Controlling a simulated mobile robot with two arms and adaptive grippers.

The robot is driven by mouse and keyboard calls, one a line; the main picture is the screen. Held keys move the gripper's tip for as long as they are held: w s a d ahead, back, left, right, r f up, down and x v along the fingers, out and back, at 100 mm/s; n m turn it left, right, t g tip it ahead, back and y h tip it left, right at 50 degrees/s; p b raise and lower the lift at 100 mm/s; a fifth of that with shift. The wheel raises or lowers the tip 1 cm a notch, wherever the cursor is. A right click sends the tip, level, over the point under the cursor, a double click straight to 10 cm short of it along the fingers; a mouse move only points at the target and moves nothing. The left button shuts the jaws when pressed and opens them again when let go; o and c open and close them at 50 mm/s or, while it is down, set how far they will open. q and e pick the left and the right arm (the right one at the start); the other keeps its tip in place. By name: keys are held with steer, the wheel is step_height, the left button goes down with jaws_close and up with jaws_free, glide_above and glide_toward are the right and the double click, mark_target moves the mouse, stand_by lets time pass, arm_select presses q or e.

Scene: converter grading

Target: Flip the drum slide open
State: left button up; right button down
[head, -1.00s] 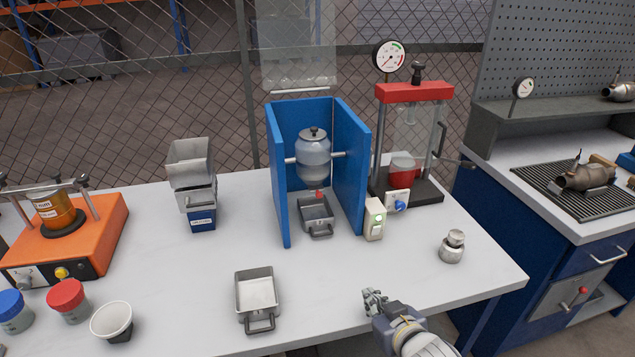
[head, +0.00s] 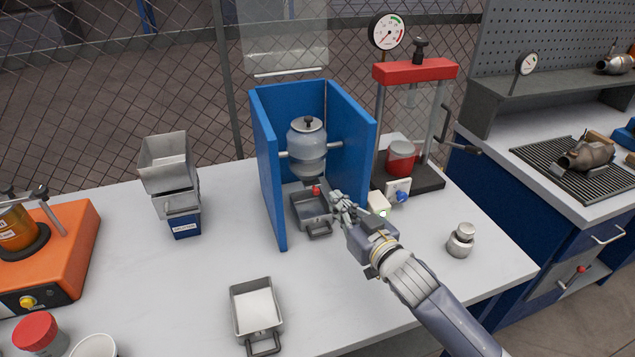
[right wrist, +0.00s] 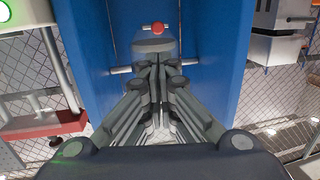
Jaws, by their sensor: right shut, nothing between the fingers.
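The drum (head: 307,146) is a translucent grey vessel with a dark-knobbed lid, hung on a horizontal bar inside a blue open-fronted housing (head: 268,165). The slide's small red knob (head: 316,190) shows just under the drum, and also in the right wrist view (right wrist: 158,28), beyond my fingertips. A grey metal tray (head: 304,209) with a handle sits below it. My right gripper (head: 341,203) is shut and empty, at the housing's open front, just right of the red knob and apart from it in the right wrist view (right wrist: 156,75). My left gripper is out of view.
A white switch box (head: 379,206) stands close beside my right gripper. A red-topped press (head: 415,72) and metal weights (head: 461,241) are to the right. Stacked bins (head: 167,166) stand left, a second tray (head: 258,312) in front. The tabletop between is clear.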

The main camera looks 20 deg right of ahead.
steer(key=p, duration=0.1)
glide_toward(311, 176)
steer(key=x, duration=0.5)
steer(key=shift+w+f+p, duration=0.1)
steer(key=shift+p, duration=0.25)
steer(key=shift+w+a+f, duration=0.1)
steer(key=shift+w, duration=0.55)
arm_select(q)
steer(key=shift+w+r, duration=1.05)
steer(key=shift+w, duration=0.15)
